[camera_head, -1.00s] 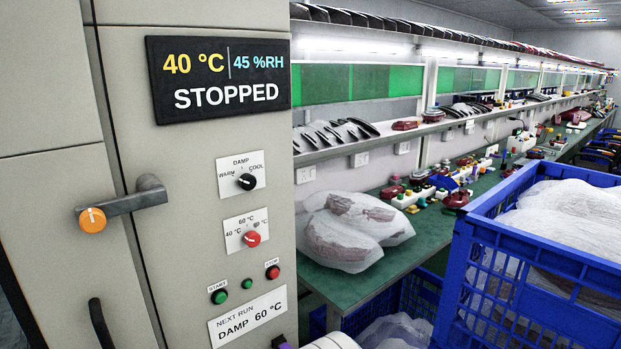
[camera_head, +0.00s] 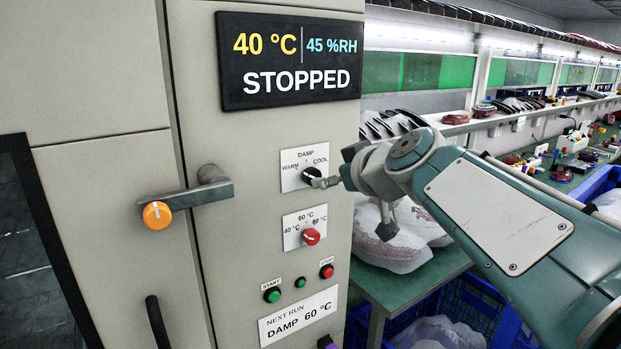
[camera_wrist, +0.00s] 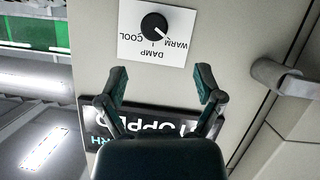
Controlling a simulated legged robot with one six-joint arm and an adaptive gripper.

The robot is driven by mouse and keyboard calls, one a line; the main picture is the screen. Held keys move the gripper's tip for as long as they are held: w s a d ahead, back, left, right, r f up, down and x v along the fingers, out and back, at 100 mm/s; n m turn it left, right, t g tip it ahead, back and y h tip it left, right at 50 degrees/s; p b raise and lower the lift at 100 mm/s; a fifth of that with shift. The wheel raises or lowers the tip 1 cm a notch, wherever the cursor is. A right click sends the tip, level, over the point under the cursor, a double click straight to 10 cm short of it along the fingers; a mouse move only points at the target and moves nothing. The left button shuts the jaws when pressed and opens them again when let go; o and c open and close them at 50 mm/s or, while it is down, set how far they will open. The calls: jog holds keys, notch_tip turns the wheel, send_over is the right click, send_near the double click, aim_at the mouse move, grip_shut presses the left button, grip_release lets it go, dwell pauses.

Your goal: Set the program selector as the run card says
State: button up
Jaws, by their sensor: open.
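The program selector is a black knob (camera_head: 311,174) on a white plate marked WARM, DAMP and COOL. In the wrist view, upside down, the knob (camera_wrist: 154,27) has its white pointer line towards WARM. The run card (camera_head: 298,316) low on the cabinet reads NEXT RUN, DAMP 60 °C. My gripper (camera_head: 325,182) is at the selector's right side in the head view, overlapping the knob's edge. In the wrist view my gripper (camera_wrist: 161,82) is open and empty, its fingertips either side of the knob's line and short of it; I cannot tell any contact.
Below sits a red temperature knob (camera_head: 311,236), then a green START button (camera_head: 272,295) and a red STOP button (camera_head: 326,271). The display (camera_head: 290,62) reads 40 °C, 45 %RH, STOPPED. A door handle (camera_head: 186,201) juts out left. A bench with wrapped lamps stands right.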

aim_at(315, 177)
jog(key=x, duration=0.9)
jog(key=shift+w+d+f, duration=0.15)
jog(key=shift+w+d, duration=0.05)
jog(key=shift+d, duration=0.05)
jog(key=shift+w+a+f, duration=0.15)
jog(key=shift+w+a, duration=0.1)
jog(key=shift+a, duration=0.05)
jog(key=shift+d, duration=0.35)
jog(key=shift+c, duration=1.3)
jog(key=shift+s, duration=0.1)
jog(key=c, duration=0.9)
